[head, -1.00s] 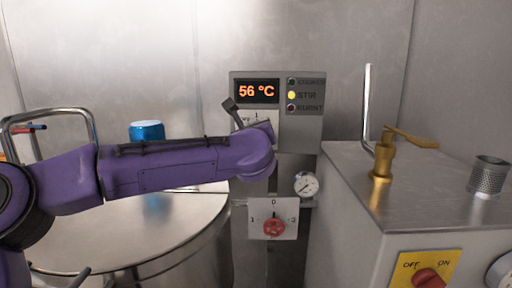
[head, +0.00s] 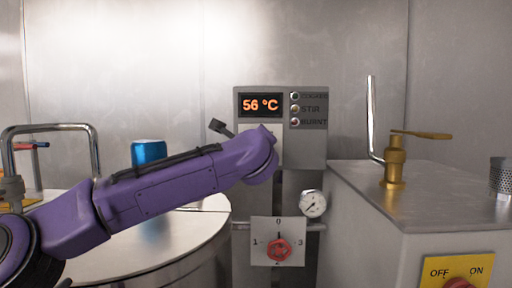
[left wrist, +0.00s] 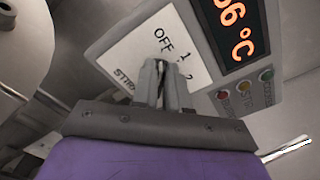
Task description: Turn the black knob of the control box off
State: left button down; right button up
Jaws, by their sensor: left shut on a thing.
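The grey control box (head: 305,148) stands at the middle in the head view, with an orange 56 °C display (head: 261,104) and three lamps. Its STIR lamp (head: 295,109) looks unlit. In the left wrist view its white dial plate (left wrist: 150,45) shows OFF, 1, 2 and part of STIR. My left gripper (left wrist: 161,80) is shut over the middle of this plate. The black knob (left wrist: 160,66) is mostly hidden between the fingers, so its exact pointing is hard to tell. In the head view my purple arm hides the gripper and knob. My right gripper is not in view.
Below is a plate with a red knob (head: 279,249) and a gauge (head: 312,204). A metal cabinet (head: 420,190) with a brass valve (head: 394,165) stands right.

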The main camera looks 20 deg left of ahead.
pick_arm(q)
jog(key=c, duration=1.1)
grip_release()
jog(key=shift+c, duration=0.2)
jog(key=b+v, duration=0.3)
jog(key=v, duration=0.7)
jog(key=shift+s, duration=0.3)
